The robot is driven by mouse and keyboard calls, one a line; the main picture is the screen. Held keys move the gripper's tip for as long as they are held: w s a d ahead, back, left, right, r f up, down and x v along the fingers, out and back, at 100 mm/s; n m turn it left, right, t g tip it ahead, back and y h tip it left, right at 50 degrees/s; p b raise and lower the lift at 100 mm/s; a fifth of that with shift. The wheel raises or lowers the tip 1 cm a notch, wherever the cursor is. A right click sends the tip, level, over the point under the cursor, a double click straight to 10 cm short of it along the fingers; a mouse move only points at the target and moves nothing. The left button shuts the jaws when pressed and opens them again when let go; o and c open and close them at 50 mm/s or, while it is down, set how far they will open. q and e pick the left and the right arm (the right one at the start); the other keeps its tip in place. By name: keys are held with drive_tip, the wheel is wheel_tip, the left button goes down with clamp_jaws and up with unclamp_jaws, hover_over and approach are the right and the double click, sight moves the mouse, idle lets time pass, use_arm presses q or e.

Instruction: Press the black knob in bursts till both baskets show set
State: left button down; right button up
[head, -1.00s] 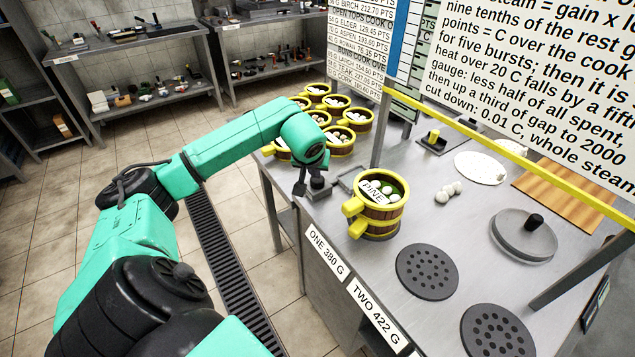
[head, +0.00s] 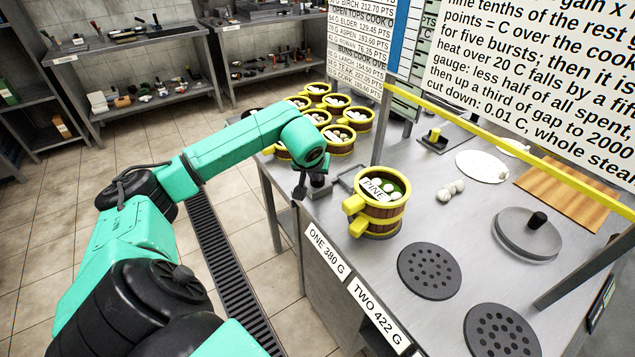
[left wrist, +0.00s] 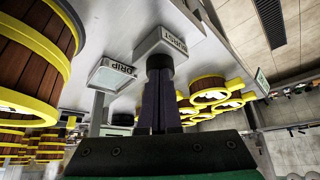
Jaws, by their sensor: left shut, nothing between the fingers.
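The black knob (left wrist: 160,62) tops a grey block labelled BURST; it also shows in the head view (head: 317,180). My left gripper (head: 300,190) points down at the block's left side in the head view. In the left wrist view its shut, empty fingers (left wrist: 160,112) reach up to the knob and appear to meet it; I cannot tell whether it is pressed. A brown, yellow-rimmed basket stack (head: 380,212) labelled PINE stands right of the knob, two yellow handles showing, white balls in its top. My right gripper is out of view.
A DRIP-labelled tray (left wrist: 112,74) is beside the block. Two perforated black discs (head: 428,271) and a grey lid (head: 524,243) occupy the counter's right. Several yellow-rimmed baskets (head: 340,140) stand behind my left arm. A yellow rail (head: 500,140) crosses the counter.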

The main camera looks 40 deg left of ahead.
use_arm(q)
drive_tip(key=shift+f+b, duration=0.5)
drive_tip(key=shift+f, duration=0.2)
wheel_tip(320, 180, up, 5)
drive_tip(key=p, duration=0.4)
drive_tip(key=shift+r, duration=0.1)
drive_tip(key=shift+s+a+b, duration=0.2)
drive_tip(key=shift+s+b, duration=0.1)
drive_tip(key=shift+b, duration=0.1)
drive_tip(key=s+a+r+p, duration=0.2)
drive_tip(key=s, duration=0.5)
drive_tip(key=s+a+r+p, duration=0.2)
drive_tip(key=s+p, duration=0.1)
drive_tip(key=s, duration=0.5)
drive_tip(key=s+a+r+p, duration=0.1)
drive_tip(key=s+a+p, duration=0.1)
drive_tip(key=s, duration=0.5)
drive_tip(key=shift+s+a+r+p, duration=0.25)
drive_tip(key=shift+r+p, duration=0.15)
drive_tip(key=shift+p, duration=0.05)
drive_tip(key=shift+w, duration=0.1)
